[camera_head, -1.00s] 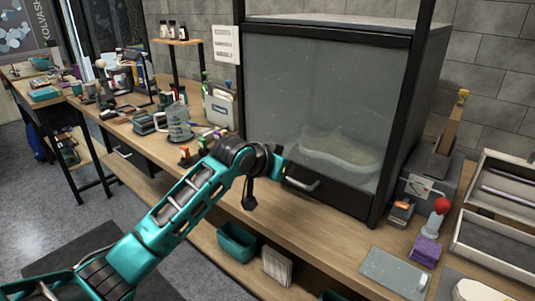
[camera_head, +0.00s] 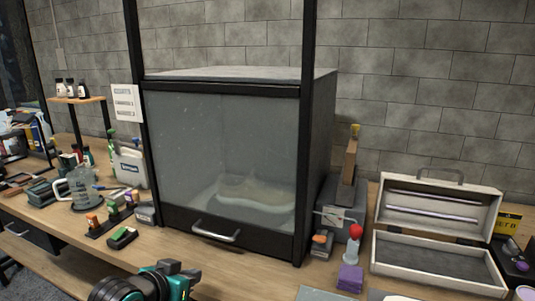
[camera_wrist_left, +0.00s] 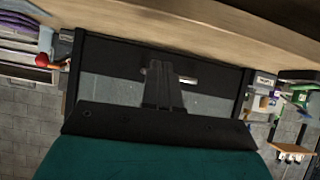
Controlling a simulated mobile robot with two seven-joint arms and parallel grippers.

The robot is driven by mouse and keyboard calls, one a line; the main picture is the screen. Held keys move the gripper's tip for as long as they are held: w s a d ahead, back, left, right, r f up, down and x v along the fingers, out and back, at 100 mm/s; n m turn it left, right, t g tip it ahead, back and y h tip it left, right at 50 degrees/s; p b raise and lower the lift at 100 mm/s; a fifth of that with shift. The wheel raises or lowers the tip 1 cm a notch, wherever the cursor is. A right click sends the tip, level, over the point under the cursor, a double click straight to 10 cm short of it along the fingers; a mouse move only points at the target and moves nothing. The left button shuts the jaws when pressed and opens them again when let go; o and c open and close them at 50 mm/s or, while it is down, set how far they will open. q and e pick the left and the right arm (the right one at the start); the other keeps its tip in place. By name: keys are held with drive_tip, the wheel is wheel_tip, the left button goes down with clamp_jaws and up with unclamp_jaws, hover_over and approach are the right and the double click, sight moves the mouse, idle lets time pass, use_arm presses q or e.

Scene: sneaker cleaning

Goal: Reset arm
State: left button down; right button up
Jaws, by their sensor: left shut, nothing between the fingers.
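My left gripper (camera_head: 178,275) shows at the bottom of the head view, below and in front of the glass-fronted cabinet (camera_head: 228,82). It is apart from the cabinet's metal handle (camera_head: 215,231). In the left wrist view, the left gripper's fingers (camera_wrist_left: 163,72) are together with nothing held, and the handle (camera_wrist_left: 188,80) shows just beside them. The cabinet front is shut, and a pale sneaker (camera_head: 250,193) shows dimly behind the glass. My right gripper is not in view.
A red-topped bottle (camera_head: 354,245), a purple block (camera_head: 350,278) and an open case (camera_head: 430,245) are at right. The bench before the cabinet is clear.

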use_arm(q)
drive_tip(key=s+f+y, duration=0.1)
drive_tip(key=s+f, duration=1.6)
drive_tip(key=s, duration=0.4)
drive_tip(key=shift+s+a+n+y, duration=0.15)
drive_tip(key=shift+a+n+y, duration=0.05)
drive_tip(key=shift+n+y, duration=0.2)
